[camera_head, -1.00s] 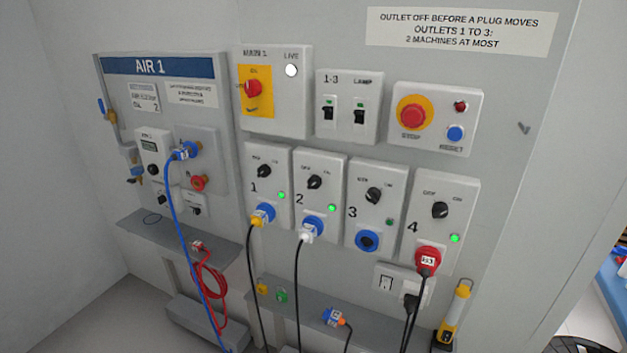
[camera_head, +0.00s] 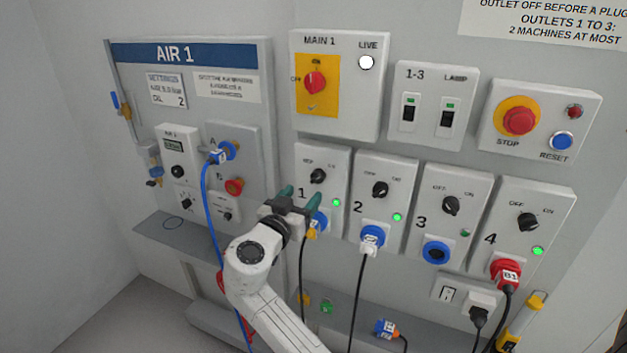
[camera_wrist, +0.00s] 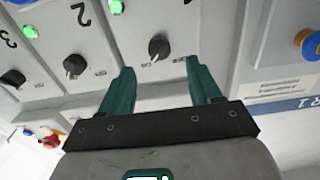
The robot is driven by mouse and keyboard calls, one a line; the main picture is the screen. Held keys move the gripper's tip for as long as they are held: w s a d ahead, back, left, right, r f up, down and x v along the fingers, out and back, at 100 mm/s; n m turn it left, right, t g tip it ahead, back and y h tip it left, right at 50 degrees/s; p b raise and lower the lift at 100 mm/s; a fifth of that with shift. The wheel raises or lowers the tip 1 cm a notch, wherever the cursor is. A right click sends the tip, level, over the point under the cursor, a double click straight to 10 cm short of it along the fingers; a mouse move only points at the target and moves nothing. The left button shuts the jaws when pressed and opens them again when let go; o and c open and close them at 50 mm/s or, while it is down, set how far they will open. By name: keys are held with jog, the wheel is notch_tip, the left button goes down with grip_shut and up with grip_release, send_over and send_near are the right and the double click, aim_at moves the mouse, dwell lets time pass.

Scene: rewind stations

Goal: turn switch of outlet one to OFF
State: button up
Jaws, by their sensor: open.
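The outlet one box (camera_head: 333,160) has a black rotary switch (camera_head: 317,176) with its pointer toward the ON side. Its green light (camera_head: 336,202) is lit. A yellow plug (camera_head: 312,232) sits in its blue socket, partly hidden by my gripper. My gripper (camera_head: 299,194) is open and empty, in front of the lower left of this box. In the wrist view, which is upside down, the outlet one switch (camera_wrist: 159,48) shows in the gap between my gripper's green fingers (camera_wrist: 161,68), beyond their tips and apart from them.
Outlet two (camera_head: 380,189), outlet three (camera_head: 451,205) and outlet four (camera_head: 528,222) stand to the right. The MAIN 1 box (camera_head: 350,110) is above. On the left, a blue hose (camera_head: 206,190) hangs from the AIR 1 panel (camera_head: 255,90), behind my arm. Cables hang below the outlets.

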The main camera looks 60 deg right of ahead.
aim_at(315, 181)
jog(key=d, duration=0.2)
jog(key=d+p, duration=0.1)
jog(key=d, duration=0.2)
jog(key=w+d, duration=0.1)
jog(key=d, duration=0.1)
jog(key=shift+d+p, duration=0.2)
jog(key=shift+p, duration=0.15)
jog(key=c, duration=1)
